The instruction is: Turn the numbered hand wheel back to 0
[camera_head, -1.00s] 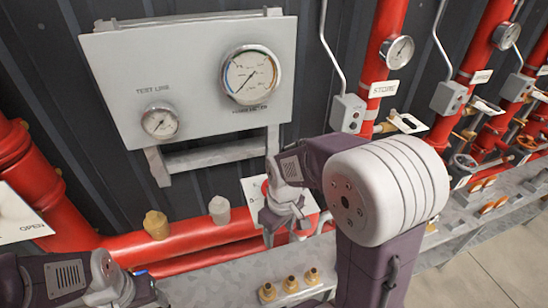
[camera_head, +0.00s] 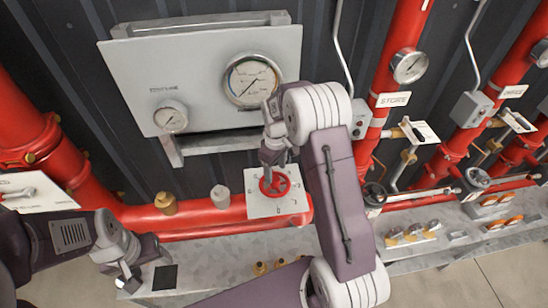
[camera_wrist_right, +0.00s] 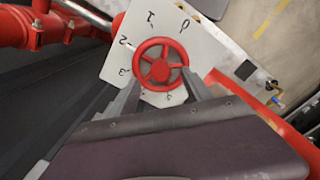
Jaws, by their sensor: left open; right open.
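The red hand wheel (camera_head: 274,184) sits on a white numbered plate (camera_head: 262,206) at the end of a red pipe. In the right wrist view the wheel (camera_wrist_right: 160,64) is near the middle, and its plate (camera_wrist_right: 115,66) shows the numbers 0, 1, 2 and 3 around it. My right gripper (camera_head: 272,163) is at the wheel from above. Its open fingers (camera_wrist_right: 162,92) reach the wheel's near rim; whether they touch it I cannot tell. My left gripper (camera_head: 128,280) is open and empty at the lower left, away from the wheel.
A grey panel with two gauges (camera_head: 252,80) is behind the wheel. Yellow (camera_head: 166,203) and grey (camera_head: 220,196) caps stand on the red pipe to the left. Red pipes with valves and a STORE sign (camera_head: 394,99) are to the right. A grey ledge (camera_head: 205,265) runs below.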

